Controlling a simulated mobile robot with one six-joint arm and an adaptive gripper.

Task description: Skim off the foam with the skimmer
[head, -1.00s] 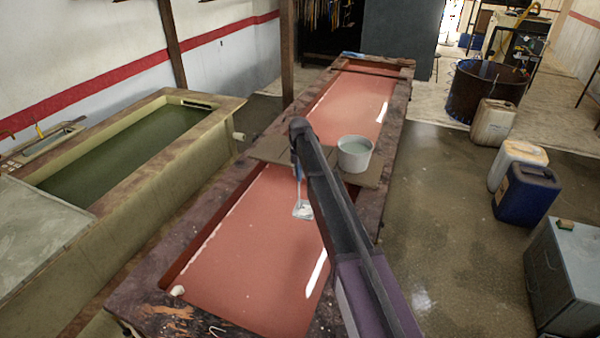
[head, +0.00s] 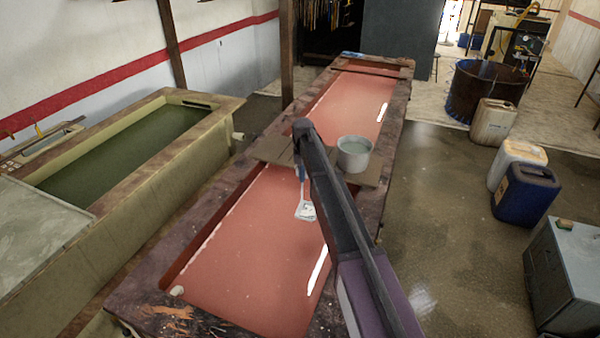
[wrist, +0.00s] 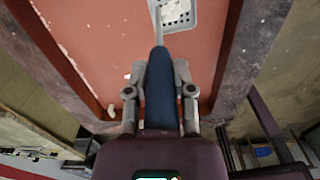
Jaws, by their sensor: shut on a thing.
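My gripper (wrist: 160,90) is shut on the blue handle (wrist: 158,95) of the skimmer in the wrist view. The skimmer's pale perforated head (wrist: 185,14) carries a white foam-like patch. In the head view the skimmer (head: 305,210) hangs below the end of my arm, over the vat of red liquid (head: 240,250). I cannot tell whether its head touches the liquid. A small white clump sits at the near left corner (head: 178,290). My arm hides the gripper in the head view.
A vat of green liquid (head: 125,155) is at the left. A blue canister (head: 526,194) and a grey cabinet (head: 570,275) stand on the floor at right.

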